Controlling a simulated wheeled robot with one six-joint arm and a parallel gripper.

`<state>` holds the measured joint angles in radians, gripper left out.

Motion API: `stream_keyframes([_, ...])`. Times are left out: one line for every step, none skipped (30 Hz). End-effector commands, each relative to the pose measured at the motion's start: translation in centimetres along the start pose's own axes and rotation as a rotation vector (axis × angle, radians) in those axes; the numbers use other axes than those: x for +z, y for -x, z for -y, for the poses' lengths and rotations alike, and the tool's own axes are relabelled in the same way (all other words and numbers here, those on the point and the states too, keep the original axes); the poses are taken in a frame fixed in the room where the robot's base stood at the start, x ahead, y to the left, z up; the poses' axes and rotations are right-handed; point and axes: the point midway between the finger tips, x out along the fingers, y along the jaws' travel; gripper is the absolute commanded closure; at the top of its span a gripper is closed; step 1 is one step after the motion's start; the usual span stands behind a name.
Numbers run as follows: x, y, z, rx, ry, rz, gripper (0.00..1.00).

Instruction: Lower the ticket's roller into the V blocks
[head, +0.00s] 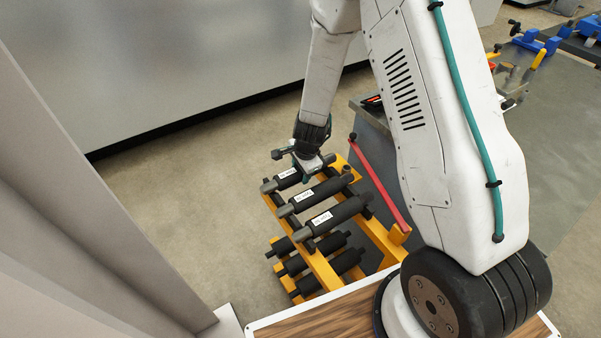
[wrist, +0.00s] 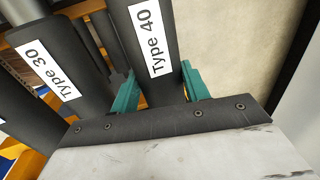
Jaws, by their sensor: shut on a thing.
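My gripper (head: 308,166) is at the far top roller on the yellow rack. In the wrist view its teal fingers (wrist: 158,88) are shut on either side of a black roller labelled Type 40 (wrist: 152,40). In the head view this roller (head: 288,174) appears at the rack's far top position, partly hidden by my gripper; I cannot tell whether it is lifted off its supports. A roller labelled Type 30 (wrist: 55,75) lies beside it, to the left in the wrist view. No ticket or V blocks can be made out.
The yellow rack (head: 387,241) holds two more labelled rollers on top and several dark rollers below. A red bar (head: 380,185) slopes along its right side. A grey bench (head: 370,127) stands behind. Blue fixtures (head: 538,42) are at the far right. Floor left of the rack is clear.

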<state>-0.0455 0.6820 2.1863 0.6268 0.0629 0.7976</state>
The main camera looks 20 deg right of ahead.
Motion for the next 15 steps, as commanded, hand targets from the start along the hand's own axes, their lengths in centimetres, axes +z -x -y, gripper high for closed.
stream_keyframes([0.0, 0.4, 0.2, -0.003, 0.002, 0.000, 0.95])
stream_keyframes([0.0, 0.6, 0.2, -0.003, 0.002, 0.000, 0.95])
stream_keyframes([0.0, 0.8, 0.2, -0.002, 0.002, 0.000, 0.95])
stream_keyframes([0.0, 0.9, 0.3, -0.002, 0.002, -0.001, 0.95])
stream_keyframes([0.0, 1.1, 0.3, -0.002, 0.002, -0.002, 0.95])
stream_keyframes([-0.1, 1.4, 0.4, -0.002, 0.002, -0.003, 0.95])
stream_keyframes([-0.1, 1.6, 0.4, -0.002, 0.002, -0.004, 0.95])
stream_keyframes([-0.1, 2.3, 0.7, -0.005, 0.002, -0.003, 0.95])
stream_keyframes([-0.1, 2.9, 0.8, -0.005, 0.002, -0.003, 0.95])
stream_keyframes([-0.1, 3.5, 1.0, -0.006, 0.002, -0.003, 0.95])
stream_keyframes([-0.1, 3.9, 1.0, -0.005, 0.002, -0.004, 0.95])
stream_keyframes([-0.1, 4.7, 1.2, -0.005, 0.002, -0.005, 0.95])
stream_keyframes([-0.1, 5.2, 1.4, -0.006, 0.001, -0.004, 0.95])
stream_keyframes([-0.1, 5.7, 1.5, -0.005, 0.002, -0.004, 0.95])
stream_keyframes([-0.1, 6.4, 1.6, -0.004, 0.000, -0.004, 0.95])
